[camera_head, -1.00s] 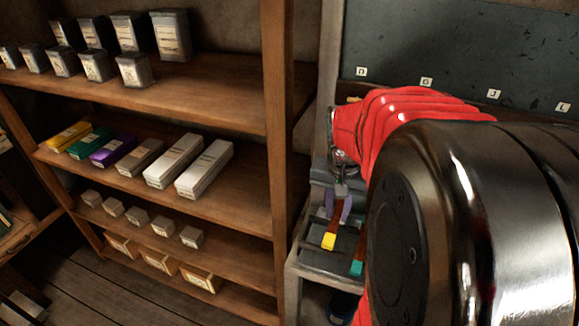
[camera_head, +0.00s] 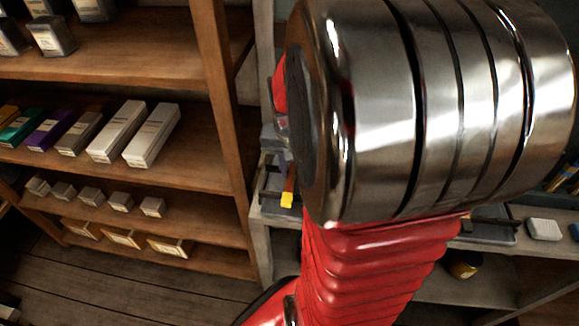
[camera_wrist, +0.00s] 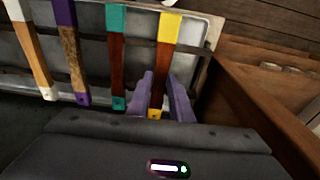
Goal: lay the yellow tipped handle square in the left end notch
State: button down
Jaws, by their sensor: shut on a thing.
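The yellow tipped handle (camera_wrist: 160,72) is a brown bar with a yellow block at one end and a smaller yellow piece at the other. My gripper (camera_wrist: 161,77) has its purple fingers on either side of it, shut on it. In the wrist view it is over the outermost place of the grey tray (camera_wrist: 207,35), beside the teal tipped handle (camera_wrist: 116,55). I cannot tell whether it sits fully in a notch.
A purple tipped handle (camera_wrist: 72,50) and a white handle (camera_wrist: 31,52) lie further left in the tray in the wrist view. A wooden shelf post (camera_head: 224,110) stands just left of the bench in the head view. Boxes (camera_head: 117,132) fill the shelves.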

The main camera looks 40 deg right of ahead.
jog(key=shift+f, duration=0.85)
dwell(0.7)
jog(key=c, duration=1.5)
grip_release()
jog(key=shift+o, duration=0.5)
jog(key=o, duration=0.3)
jog(key=shift+r, duration=3.5)
